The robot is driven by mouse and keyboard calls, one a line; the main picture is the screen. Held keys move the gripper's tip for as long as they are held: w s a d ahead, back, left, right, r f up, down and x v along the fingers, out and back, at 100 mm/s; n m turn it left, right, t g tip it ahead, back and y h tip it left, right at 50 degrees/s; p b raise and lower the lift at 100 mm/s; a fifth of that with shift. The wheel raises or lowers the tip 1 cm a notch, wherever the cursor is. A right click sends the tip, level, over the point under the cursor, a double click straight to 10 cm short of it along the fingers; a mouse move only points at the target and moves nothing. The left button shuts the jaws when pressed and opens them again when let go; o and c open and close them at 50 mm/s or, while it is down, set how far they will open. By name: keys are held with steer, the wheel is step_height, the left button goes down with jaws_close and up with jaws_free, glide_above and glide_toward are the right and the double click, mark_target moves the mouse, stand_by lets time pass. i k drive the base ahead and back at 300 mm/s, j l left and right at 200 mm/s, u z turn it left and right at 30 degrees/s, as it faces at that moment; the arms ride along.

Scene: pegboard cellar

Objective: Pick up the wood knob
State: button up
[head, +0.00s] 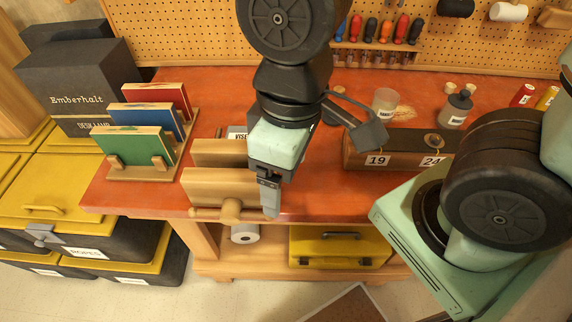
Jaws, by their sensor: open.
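A small round brownish piece (435,141) is at the top of the dark wooden block marked 19 and 24. I cannot tell which of these is the wood knob. My gripper (269,198) points down near the bench's front edge, just right of the wooden vise. It is open and looks empty, well left of and nearer than these pieces. One finger hides most of the other.
The wooden vise (231,190) is close left of my gripper. The numbered block (398,150) stands to the right. A rack with coloured boards (140,145) is at left, a clear cup (385,101) at back. Red bench top is bare between vise and block.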

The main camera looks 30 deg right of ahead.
mark_target(341, 89)
steer(key=i+j+z, duration=0.1)
steer(key=z, duration=0.4)
steer(key=i+j+z, duration=0.15)
steer(key=z, duration=0.3)
steer(key=j+z, duration=0.15)
steer(key=z, duration=0.35)
steer(key=i+j, duration=0.05)
